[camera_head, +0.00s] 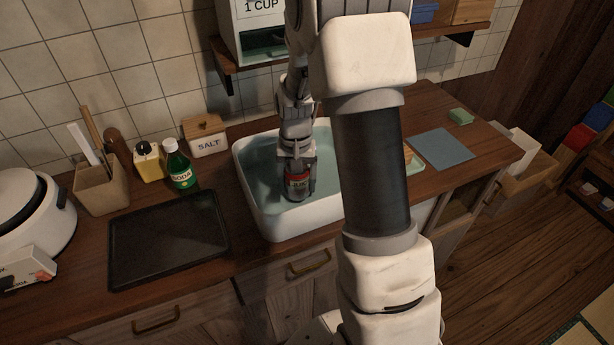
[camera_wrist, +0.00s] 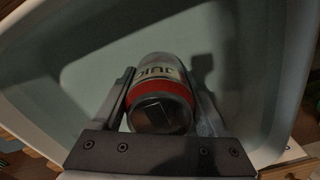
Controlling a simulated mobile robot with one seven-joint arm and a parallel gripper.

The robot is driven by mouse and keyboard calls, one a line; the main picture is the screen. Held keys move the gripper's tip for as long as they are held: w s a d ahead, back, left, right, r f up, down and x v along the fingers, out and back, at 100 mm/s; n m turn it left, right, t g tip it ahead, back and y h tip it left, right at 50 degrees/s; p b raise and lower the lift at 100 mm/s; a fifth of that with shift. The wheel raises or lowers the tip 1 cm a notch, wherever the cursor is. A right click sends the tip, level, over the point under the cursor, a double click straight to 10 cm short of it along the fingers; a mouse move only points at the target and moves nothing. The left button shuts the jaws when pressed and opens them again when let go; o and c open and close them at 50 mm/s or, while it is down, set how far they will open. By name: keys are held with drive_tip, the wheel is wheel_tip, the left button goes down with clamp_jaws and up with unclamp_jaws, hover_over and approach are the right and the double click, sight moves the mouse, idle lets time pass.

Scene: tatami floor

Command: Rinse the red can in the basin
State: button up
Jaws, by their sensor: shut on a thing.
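The red can (camera_head: 298,184) is upright or nearly so inside the white basin (camera_head: 248,203), and its label reads as part of "JUICE". My gripper (camera_head: 298,165) comes down from above and is shut on the can. In the wrist view the can (camera_wrist: 160,88) shows a red band, a pale label and a dark end, held between the two fingers of my gripper (camera_wrist: 162,100). The basin's pale inner floor and walls (camera_wrist: 105,70) surround it. Whether the can touches the basin floor I cannot tell. My arm hides the basin's right part in the head view.
A blue mat (camera_head: 441,149) and green sponge (camera_head: 460,117) lie right.

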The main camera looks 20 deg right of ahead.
drive_tip(key=shift+d, duration=2.5)
drive_tip(key=shift+a, duration=0.1)
drive_tip(key=shift+a, duration=2.45)
drive_tip(key=shift+d, duration=0.1)
drive_tip(key=shift+d, duration=1.2)
drive_tip(key=shift+r+p, duration=4.2)
drive_tip(key=shift+r, duration=1.6)
